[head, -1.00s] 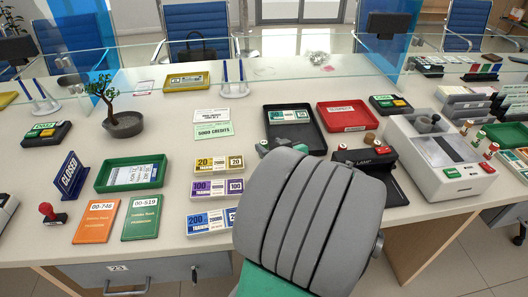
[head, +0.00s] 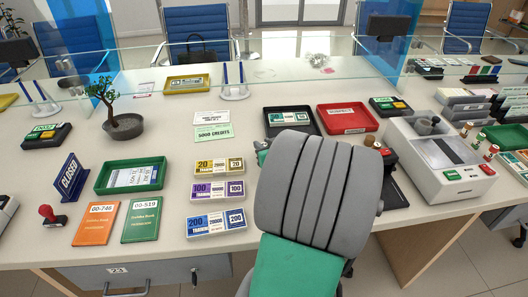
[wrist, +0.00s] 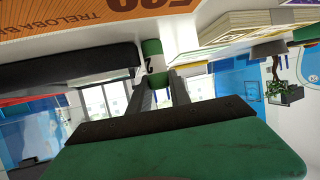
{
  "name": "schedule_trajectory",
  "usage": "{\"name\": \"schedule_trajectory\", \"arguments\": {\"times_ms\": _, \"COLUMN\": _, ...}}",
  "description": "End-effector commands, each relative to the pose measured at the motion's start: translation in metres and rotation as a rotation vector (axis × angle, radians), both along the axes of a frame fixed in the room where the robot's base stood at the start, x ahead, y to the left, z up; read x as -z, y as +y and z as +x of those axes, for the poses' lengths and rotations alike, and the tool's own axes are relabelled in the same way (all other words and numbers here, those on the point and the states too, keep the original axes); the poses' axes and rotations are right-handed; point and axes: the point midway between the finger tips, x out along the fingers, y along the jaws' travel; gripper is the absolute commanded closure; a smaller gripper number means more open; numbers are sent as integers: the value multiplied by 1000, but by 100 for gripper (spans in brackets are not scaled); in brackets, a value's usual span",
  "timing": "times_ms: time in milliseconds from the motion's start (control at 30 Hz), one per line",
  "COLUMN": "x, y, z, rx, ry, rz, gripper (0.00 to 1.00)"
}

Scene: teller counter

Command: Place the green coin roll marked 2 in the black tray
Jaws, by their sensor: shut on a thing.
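The green coin roll (wrist: 152,49) shows in the wrist view with a white band marked 2. My gripper (wrist: 160,77) is shut on it, one finger on each side. In the head view my own arm hides the roll and most of my gripper. The black tray (head: 274,131) lies on the counter beyond my arm, with a banknote bundle in it. I cannot tell the exact gap between the roll and the tray.
A red tray (head: 371,122) lies right of the black tray. A grey machine (head: 437,158) stands farther right. Banknote bundles (head: 217,190) lie left of my arm, below a green card (head: 212,133). A large orange note face (wrist: 80,22) fills the wrist view's top left.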

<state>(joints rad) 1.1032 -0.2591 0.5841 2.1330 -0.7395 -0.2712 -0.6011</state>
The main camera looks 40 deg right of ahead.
Motion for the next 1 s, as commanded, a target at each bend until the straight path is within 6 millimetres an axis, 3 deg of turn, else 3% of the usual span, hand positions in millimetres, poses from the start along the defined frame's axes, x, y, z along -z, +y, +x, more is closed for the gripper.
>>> {"name": "schedule_trajectory", "arguments": {"times_ms": 100, "x": 0, "y": 0, "z": 0, "rx": 0, "ry": 0, "rz": 0, "gripper": 100}}
{"name": "schedule_trajectory", "arguments": {"times_ms": 667, "x": -3, "y": 0, "z": 0, "rx": 1, "ry": -1, "rz": -2, "gripper": 100}}
{"name": "schedule_trajectory", "arguments": {"times_ms": 900, "x": -35, "y": 0, "z": 1, "rx": -1, "ry": -4, "rz": -7, "gripper": 100}}
{"name": "schedule_trajectory", "arguments": {"times_ms": 1000, "x": -55, "y": 4, "z": -17, "rx": 5, "ry": -4, "rz": -7, "gripper": 100}}
